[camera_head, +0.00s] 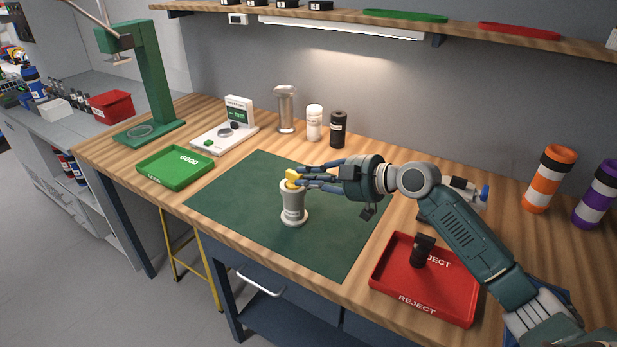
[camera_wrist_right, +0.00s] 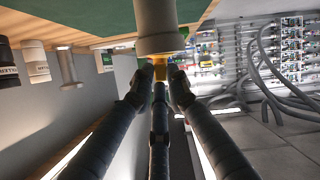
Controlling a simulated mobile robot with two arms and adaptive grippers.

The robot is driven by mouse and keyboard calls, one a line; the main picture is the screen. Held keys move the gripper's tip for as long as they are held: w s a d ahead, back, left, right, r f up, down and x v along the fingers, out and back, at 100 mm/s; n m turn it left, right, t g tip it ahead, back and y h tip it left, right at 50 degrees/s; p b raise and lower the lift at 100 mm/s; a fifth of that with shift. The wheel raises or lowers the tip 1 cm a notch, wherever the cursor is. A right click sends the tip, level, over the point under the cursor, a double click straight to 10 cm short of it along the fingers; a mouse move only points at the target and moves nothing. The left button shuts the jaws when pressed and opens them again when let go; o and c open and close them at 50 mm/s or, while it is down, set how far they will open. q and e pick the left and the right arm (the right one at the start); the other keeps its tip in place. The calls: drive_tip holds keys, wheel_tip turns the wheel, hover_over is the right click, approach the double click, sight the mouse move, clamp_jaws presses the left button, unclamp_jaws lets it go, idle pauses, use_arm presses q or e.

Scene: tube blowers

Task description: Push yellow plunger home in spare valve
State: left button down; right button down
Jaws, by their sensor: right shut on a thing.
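The spare valve (camera_head: 293,206) is a grey-white cylinder standing upright on the green mat (camera_head: 240,200). The yellow plunger (camera_head: 293,176) shows at the valve's top. My right gripper (camera_head: 300,179) reaches in from the right and is shut on the yellow plunger, its fingers at the valve's upper end. In the right wrist view the fingers close around the yellow part (camera_wrist_right: 166,72) beside the pale valve body (camera_wrist_right: 158,25). The fingers partly hide the plunger, so how deep it sits cannot be told. My left gripper is not in view.
A red REJECT tray (camera_head: 395,281) holding a black part (camera_head: 422,251) lies under my right arm. A green GOOD tray (camera_head: 150,172) is at the left, near a green press (camera_head: 152,85). Containers (camera_head: 314,124) stand behind the mat. The mat's front is clear.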

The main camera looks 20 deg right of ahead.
drive_tip(key=shift+f, duration=0.35)
drive_tip(key=c, duration=1.6)
unclamp_jaws()
drive_tip(key=shift+r, duration=0.1)
drive_tip(key=v, duration=1.2)
drive_tip(key=shift+r, duration=0.1)
